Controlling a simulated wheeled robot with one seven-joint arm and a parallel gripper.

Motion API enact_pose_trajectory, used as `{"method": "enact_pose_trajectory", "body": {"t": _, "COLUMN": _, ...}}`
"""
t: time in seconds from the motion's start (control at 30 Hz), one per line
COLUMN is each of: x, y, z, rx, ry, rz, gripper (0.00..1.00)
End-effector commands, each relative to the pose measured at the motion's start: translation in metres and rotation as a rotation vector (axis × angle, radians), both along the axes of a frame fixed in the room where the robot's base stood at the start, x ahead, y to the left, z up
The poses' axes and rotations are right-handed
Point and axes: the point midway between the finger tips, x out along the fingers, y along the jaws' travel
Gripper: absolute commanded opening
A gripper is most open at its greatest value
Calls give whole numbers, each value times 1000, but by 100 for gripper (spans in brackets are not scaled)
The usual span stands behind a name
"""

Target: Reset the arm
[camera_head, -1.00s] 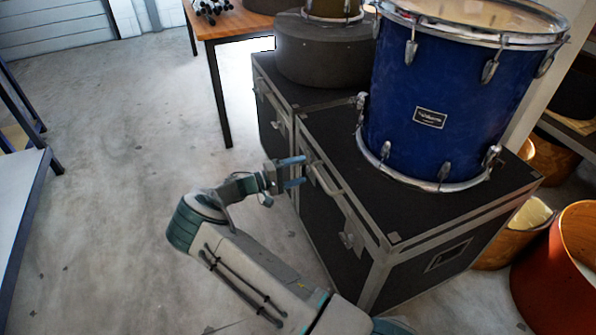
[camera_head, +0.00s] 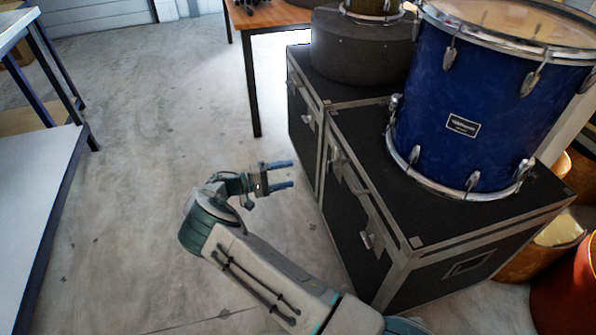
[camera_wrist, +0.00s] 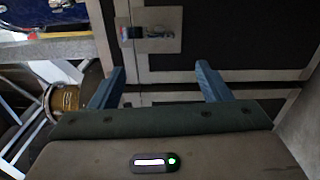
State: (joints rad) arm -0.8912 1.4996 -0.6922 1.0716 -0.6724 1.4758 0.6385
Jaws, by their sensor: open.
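My gripper (camera_head: 282,175) is open and empty in the head view. Its two blue fingers point right, toward the front of a black flight case (camera_head: 352,205), with a gap of bare floor between them. My arm is bent and reaches up from the bottom of the picture. In the wrist view my gripper (camera_wrist: 160,85) shows two blue fingers spread wide with nothing between them. Beyond them are the case's dark panel, metal edging and a latch (camera_wrist: 150,32).
A blue drum (camera_head: 480,110) stands on the case. A second black case (camera_head: 300,110) behind it bears a round dark case (camera_head: 362,45). A wooden table (camera_head: 265,18) is at the back, a pale bench (camera_head: 40,180) at left. Orange drums (camera_head: 568,290) are at right. Floor between is clear.

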Motion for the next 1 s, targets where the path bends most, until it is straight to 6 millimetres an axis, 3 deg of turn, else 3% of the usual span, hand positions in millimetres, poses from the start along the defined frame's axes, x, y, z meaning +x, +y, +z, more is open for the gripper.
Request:
{"method": "enact_pose_trajectory", "body": {"t": 0.63, "x": -1, "y": 4, "z": 4, "rx": 6, "ry": 1, "rz": -6, "gripper": 71}}
{"method": "enact_pose_trajectory", "body": {"t": 0.77, "x": -1, "y": -11, "z": 27, "rx": 60, "ry": 18, "rz": -54, "gripper": 71}}
{"method": "enact_pose_trajectory", "body": {"t": 1.0, "x": -16, "y": -63, "z": 103, "rx": 296, "ry": 89, "rz": -214, "gripper": 71}}
